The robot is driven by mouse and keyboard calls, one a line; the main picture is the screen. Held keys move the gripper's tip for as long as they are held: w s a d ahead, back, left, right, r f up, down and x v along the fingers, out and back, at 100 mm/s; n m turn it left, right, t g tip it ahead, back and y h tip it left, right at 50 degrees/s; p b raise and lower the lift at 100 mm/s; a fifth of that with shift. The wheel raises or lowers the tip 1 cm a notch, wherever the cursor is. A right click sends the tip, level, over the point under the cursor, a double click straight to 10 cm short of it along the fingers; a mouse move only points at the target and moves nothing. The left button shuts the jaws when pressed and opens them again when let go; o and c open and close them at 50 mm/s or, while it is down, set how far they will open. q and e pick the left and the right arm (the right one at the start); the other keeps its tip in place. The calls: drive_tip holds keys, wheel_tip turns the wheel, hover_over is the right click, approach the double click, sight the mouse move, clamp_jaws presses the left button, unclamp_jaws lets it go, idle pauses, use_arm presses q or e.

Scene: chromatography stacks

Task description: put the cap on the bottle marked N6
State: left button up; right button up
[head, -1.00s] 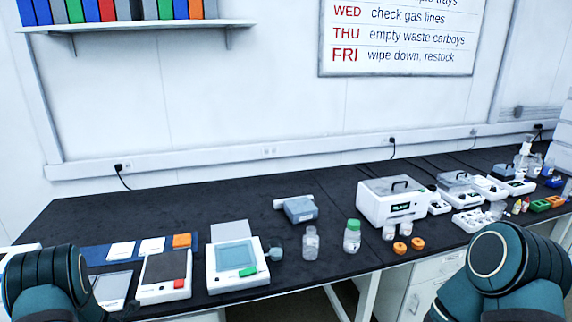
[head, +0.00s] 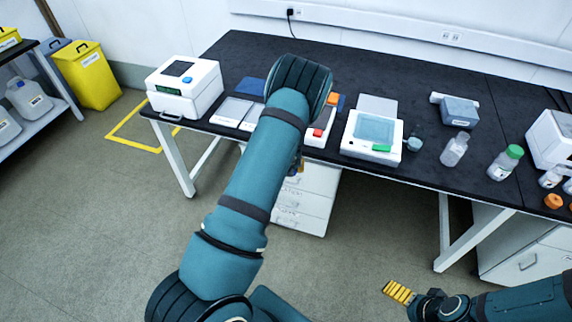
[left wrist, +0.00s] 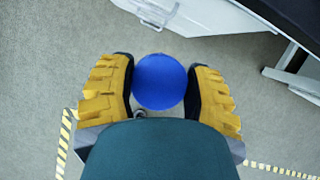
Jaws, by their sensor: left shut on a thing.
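A blue round cap (left wrist: 160,81) is between the two yellow fingers of my left gripper (left wrist: 160,92) in the left wrist view, and the gripper is shut on it. In the head view my left arm hides most of that gripper; only a bit of yellow shows. A clear bottle (head: 454,150) with no cap visible stands upright near the bench's front edge. A bottle with a green cap (head: 505,163) stands to its right. I cannot read N6 on any label. My right gripper (head: 400,292) is low in front of the bench, its finger gap unclear.
The black bench (head: 420,88) carries a white device with a screen (head: 372,135), a grey-blue box (head: 459,111), a white box-shaped instrument (head: 185,88) and orange caps (head: 553,201). Yellow bin (head: 88,78) and shelf (head: 50,125) stand left. Floor in front is open.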

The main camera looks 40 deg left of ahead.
use_arm(q)
drive_tip(key=n, duration=0.1)
drive_tip(key=d+n+y, duration=0.1)
drive_tip(key=shift+s+d+f+n+g, duration=0.1)
drive_tip(key=shift+s+d+n+g, duration=0.1)
drive_tip(key=shift+n+g, duration=0.2)
drive_tip(key=s+d+n+g+h, duration=0.1)
drive_tip(key=s+d+n+g, duration=0.3)
drive_tip(key=s+d+n, duration=0.4)
drive_tip(key=s+d+r+n+g+h, duration=0.1)
drive_tip(key=s+d+n, duration=0.7)
drive_tip(key=n, duration=1)
drive_tip(key=d+g+h, duration=0.1)
drive_tip(key=d+g, duration=0.1)
drive_tip(key=d, duration=0.2)
drive_tip(key=shift+d+n+g, duration=0.25)
drive_tip(key=shift+n+g, duration=0.15)
drive_tip(key=shift+s, duration=0.1)
